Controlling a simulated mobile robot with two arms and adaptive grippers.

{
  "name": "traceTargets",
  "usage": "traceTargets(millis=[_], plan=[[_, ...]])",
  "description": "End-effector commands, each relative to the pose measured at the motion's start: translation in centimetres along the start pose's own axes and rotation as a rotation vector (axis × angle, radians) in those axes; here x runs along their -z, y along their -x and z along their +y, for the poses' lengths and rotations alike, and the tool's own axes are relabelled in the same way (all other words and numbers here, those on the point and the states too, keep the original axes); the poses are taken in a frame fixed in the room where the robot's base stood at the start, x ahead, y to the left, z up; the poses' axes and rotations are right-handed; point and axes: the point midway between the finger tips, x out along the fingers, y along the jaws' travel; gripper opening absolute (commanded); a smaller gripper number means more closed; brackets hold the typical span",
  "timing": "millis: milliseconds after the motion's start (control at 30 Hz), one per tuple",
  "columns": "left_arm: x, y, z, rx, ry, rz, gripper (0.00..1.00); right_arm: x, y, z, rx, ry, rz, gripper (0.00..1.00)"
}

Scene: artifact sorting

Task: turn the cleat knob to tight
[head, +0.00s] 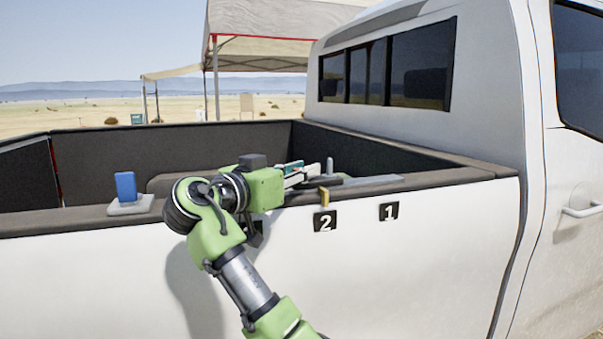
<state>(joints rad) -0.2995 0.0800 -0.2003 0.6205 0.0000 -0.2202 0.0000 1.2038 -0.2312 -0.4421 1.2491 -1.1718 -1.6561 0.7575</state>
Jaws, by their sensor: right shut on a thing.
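My right gripper (305,172) reaches to the right, low over the truck bed's near rail. It is shut on a small upright grey piece (330,167), which looks like the cleat knob. Its shape and marks are too small to read, so I cannot tell its setting. A grey flat base (372,184) lies on the rail beside it. A short yellow strip (323,197) hangs at the rail just below the gripper. My left gripper is out of view.
A blue block (125,186) stands on a grey pad (130,206) on the rail at left. Black labels "2" (325,221) and "1" (389,211) are on the white truck side. The dark rail (450,177) is bare toward the cab. A canopy (270,25) stands behind.

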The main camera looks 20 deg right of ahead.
Motion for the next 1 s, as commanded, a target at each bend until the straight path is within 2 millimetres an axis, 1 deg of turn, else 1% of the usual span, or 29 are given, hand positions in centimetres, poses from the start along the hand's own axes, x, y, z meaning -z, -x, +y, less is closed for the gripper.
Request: traceTargets(millis=[467, 500, 833, 933, 1000], plan=[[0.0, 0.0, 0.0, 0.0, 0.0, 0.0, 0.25, -0.2, 0.0, 0.0, -0.011, 0.001, -0.005, 0.0], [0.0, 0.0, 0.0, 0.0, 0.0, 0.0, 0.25, -0.2, 0.0, 0.0, -0.011, 0.001, -0.005, 0.29], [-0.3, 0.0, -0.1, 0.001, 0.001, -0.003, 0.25, -0.1, 0.1, 0.0, -0.01, 0.0, -0.002, 0.29], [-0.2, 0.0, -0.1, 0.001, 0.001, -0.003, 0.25, -0.1, 0.8, -0.1, -0.009, -0.001, -0.002, 0.29], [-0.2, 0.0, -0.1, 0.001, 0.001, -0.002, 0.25, 0.0, 1.9, -0.1, -0.007, -0.001, -0.002, 0.29]])
